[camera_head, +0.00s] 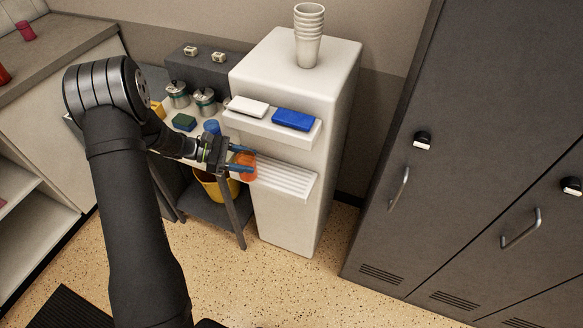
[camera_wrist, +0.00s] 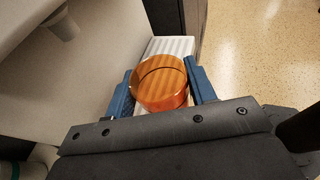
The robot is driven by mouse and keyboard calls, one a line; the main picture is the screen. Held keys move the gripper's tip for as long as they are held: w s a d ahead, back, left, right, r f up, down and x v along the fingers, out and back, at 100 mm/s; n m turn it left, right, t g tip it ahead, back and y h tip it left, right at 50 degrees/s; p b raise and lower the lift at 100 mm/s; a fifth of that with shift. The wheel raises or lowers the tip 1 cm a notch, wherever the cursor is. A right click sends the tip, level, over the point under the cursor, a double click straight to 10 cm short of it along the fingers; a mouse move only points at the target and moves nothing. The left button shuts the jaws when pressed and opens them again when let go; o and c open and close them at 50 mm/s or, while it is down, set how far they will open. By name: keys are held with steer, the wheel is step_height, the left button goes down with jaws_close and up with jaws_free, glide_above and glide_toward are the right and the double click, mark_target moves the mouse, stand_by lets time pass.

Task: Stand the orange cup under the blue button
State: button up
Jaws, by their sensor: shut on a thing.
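My gripper (camera_head: 244,159) is shut on the orange cup (camera_head: 248,172), with a blue finger on either side. In the wrist view the cup (camera_wrist: 160,92) stands between the fingers (camera_wrist: 162,84) and looks empty, its open top facing the camera. The cup is at the left end of the ribbed white tray (camera_head: 290,181) on the dispenser's front. I cannot tell whether it touches the tray. The blue button (camera_head: 294,120) is on the upper ledge, right of and above the cup. A white button (camera_head: 249,106) is left of it.
The white dispenser (camera_head: 283,215) carries stacked cups (camera_head: 309,38) on top. A nozzle (camera_wrist: 63,25) hangs in the wrist view. A side table at left holds metal canisters (camera_head: 205,103) and a blue cup (camera_head: 212,127), with a yellow bucket (camera_head: 214,187) below. The tray's right part is clear.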

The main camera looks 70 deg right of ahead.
steer(key=s+d, duration=0.1)
steer(key=s, duration=0.2)
steer(key=s+d, duration=0.1)
steer(key=s, duration=0.2)
steer(key=s+d, duration=0.2)
steer(key=s, duration=0.1)
steer(key=shift+s, duration=0.25)
steer(key=shift+s+d, duration=0.2)
steer(key=shift+s, duration=0.45)
steer(key=shift+s+d, duration=0.2)
steer(key=shift+s, duration=0.4)
steer(key=shift+s+d+f, duration=0.15)
steer(key=shift+s+f, duration=0.1)
steer(key=shift+f, duration=0.4)
steer(key=shift+f, duration=0.2)
steer(key=o, duration=0.8)
steer(key=shift+c, duration=0.2)
